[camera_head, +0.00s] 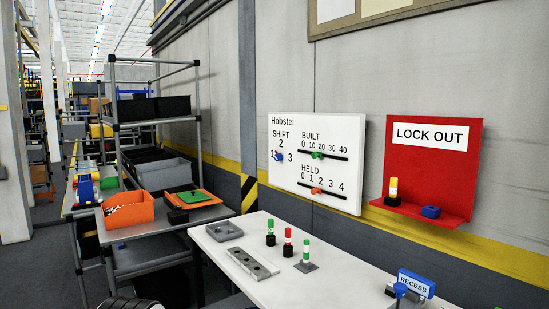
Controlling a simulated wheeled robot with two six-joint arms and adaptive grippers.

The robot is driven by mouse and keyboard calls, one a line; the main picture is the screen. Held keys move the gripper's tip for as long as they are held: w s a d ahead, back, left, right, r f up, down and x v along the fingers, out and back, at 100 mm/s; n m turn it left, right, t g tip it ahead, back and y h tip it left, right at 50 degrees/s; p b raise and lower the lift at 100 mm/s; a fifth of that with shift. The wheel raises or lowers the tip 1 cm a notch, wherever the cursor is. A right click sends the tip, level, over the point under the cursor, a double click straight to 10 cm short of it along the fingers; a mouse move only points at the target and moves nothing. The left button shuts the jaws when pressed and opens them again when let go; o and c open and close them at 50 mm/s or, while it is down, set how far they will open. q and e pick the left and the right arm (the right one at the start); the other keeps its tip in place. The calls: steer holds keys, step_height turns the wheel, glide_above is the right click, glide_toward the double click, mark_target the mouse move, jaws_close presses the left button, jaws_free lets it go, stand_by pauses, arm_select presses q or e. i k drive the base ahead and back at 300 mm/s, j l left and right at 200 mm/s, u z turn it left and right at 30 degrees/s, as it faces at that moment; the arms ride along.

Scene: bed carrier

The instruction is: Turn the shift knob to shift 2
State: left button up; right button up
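The white Hobstel board (340,190) hangs on the wall right of centre. Its small blue shift knob (279,156) sits at upper left, below the number 2 and between 1 and 3. The knob partly overlaps the 1 and seems to point that way, but it is too small to be sure. Neither of my grippers shows clearly in the head view, and nothing touches the knob. A dark rounded part shows at the bottom left edge; I cannot tell whether it is mine.
A white table (318,275) below the board carries a grey tray (224,231), a metal block (252,263), several coloured pegs and a blue RECESS sign (416,283). A red LOCK OUT board (431,165) is at right. An orange bin (128,211) stands left.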

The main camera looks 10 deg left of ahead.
mark_target(278, 157)
steer(key=i+j, duration=0.25)
steer(key=j, duration=0.15)
steer(key=i+j, duration=0.25)
steer(key=j, duration=0.15)
steer(key=i+j, duration=0.3)
steer(key=i+j+z, duration=0.1)
steer(key=i+j, duration=0.15)
steer(key=j, duration=0.25)
steer(key=i+j, duration=0.25)
steer(key=j, duration=0.15)
steer(key=i+j, duration=0.25)
steer(key=j, duration=0.15)
steer(key=i+j, duration=0.25)
steer(key=j, duration=0.2)
